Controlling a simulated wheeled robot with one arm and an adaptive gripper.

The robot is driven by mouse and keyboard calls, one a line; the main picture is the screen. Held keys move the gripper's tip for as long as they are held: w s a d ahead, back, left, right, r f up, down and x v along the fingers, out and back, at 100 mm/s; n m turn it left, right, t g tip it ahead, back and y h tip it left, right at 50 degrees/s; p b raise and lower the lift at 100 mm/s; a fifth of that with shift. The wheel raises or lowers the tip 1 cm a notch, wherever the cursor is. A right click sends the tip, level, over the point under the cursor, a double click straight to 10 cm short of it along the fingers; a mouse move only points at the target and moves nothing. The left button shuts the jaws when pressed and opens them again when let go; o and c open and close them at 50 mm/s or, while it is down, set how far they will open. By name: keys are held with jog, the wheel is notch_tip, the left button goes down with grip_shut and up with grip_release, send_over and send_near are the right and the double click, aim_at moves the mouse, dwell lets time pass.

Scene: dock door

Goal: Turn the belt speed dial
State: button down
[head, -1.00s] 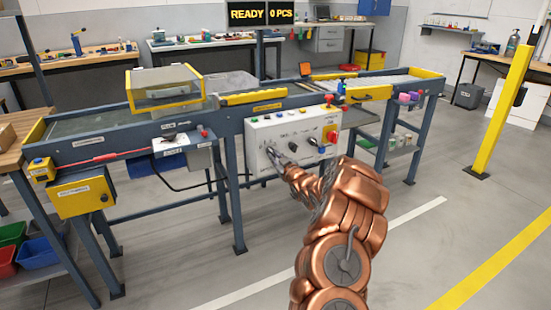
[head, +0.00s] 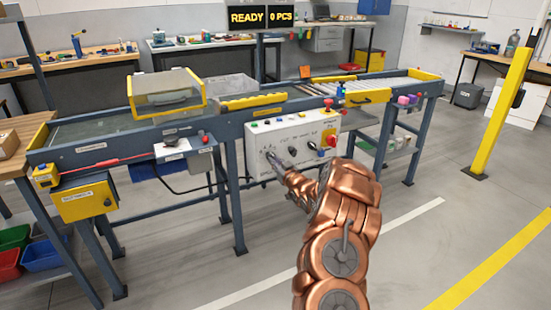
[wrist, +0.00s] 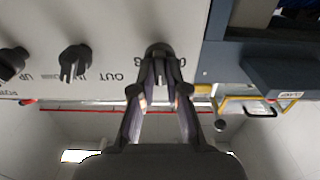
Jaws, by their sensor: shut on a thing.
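The white control panel (head: 262,141) faces me on the front of the conveyor. Its leftmost dial is mostly hidden by my gripper in the head view. In the wrist view that black dial (wrist: 159,49) has a 3 and a 0 printed on either side. My gripper (wrist: 161,82) has its two fingers closed on this dial; in the head view it reaches the panel's lower left (head: 273,160). The exact dial setting is hard to read.
More black knobs (wrist: 75,62) sit on the panel beside the held one. A red switch on a yellow plate (head: 330,139) is at the panel's right. The conveyor's blue-grey legs (head: 234,195) stand near. The overhead display (head: 260,17) reads READY, 0 PCS.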

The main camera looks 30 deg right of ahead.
jog(key=shift+m+p, duration=1.4)
jog(key=shift+m, duration=0.8)
jog(key=shift+a, duration=0.1)
jog(key=c, duration=1.2)
grip_release()
jog(key=shift+s+a, duration=0.15)
jog(key=shift+s, duration=1.85)
jog(key=shift+s+a, duration=0.2)
jog(key=shift+s, duration=1.8)
jog(key=shift+s+a, duration=0.15)
jog(key=shift+s, duration=1.85)
